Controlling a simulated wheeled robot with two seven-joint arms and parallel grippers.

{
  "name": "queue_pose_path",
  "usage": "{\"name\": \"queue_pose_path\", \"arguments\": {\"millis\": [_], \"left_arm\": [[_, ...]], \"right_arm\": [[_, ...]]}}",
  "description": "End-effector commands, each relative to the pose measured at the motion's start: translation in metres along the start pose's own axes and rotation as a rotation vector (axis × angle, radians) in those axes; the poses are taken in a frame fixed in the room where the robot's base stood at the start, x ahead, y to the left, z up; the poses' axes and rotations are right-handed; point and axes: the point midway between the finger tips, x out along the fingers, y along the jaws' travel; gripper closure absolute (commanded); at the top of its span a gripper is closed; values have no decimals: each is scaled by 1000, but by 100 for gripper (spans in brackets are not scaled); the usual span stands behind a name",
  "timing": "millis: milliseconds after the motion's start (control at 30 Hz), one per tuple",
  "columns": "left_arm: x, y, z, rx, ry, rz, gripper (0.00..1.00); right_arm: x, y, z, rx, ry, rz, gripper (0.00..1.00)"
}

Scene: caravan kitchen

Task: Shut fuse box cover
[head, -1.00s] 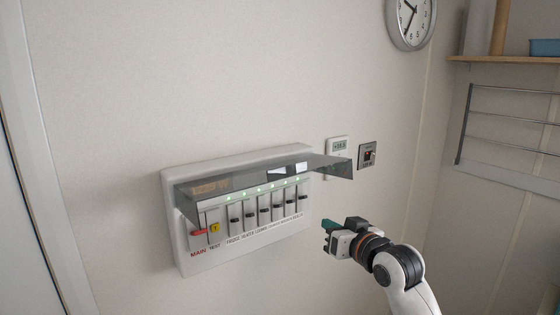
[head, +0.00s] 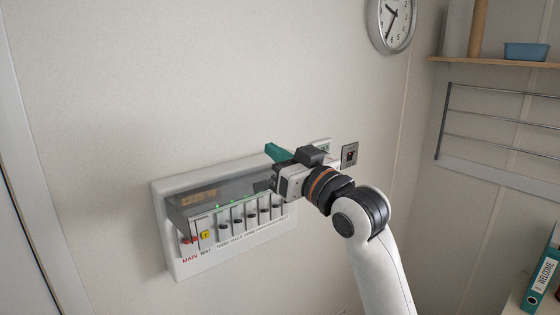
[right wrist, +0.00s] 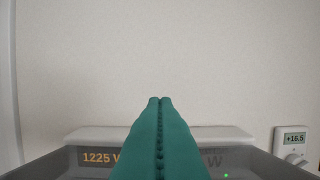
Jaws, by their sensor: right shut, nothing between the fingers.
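The fuse box (head: 163,235) is a white panel on the wall, with a red main switch, a yellow test button and a row of black switches. Its smoky see-through cover (head: 222,190) hangs from the upper part and still leaves the lower switches bare; its exact angle is hard to tell. My right gripper (head: 271,149), with teal fingers, is shut and empty at the box's upper right end and hides that end of the cover. In the right wrist view the shut fingers (right wrist: 160,135) point at the wall above the box, over the dark cover; contact is unclear.
A thermostat (right wrist: 294,140) and a small wall socket (head: 349,155) sit just right of the box. A clock (head: 391,24) hangs above. A shelf (head: 490,64) and a wire rack (head: 500,120) are on the right wall. The wall left of the box is clear.

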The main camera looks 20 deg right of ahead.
Motion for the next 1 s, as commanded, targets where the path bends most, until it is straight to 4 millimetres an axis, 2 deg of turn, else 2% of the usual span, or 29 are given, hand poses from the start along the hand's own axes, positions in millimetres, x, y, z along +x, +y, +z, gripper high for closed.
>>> {"name": "queue_pose_path", "arguments": {"millis": [100,300,767,1000], "left_arm": [[-8,0,1,0,-1,0,100],[-14,0,2,0,-2,0,100],[-14,0,3,0,-2,0,100],[3,0,1,0,-2,1,100]], "right_arm": [[-8,0,-17,2,6,0,100],[-14,0,-33,1,3,-1,100],[-16,0,-38,0,-1,0,100],[-18,0,-45,1,-40,0,100]]}}
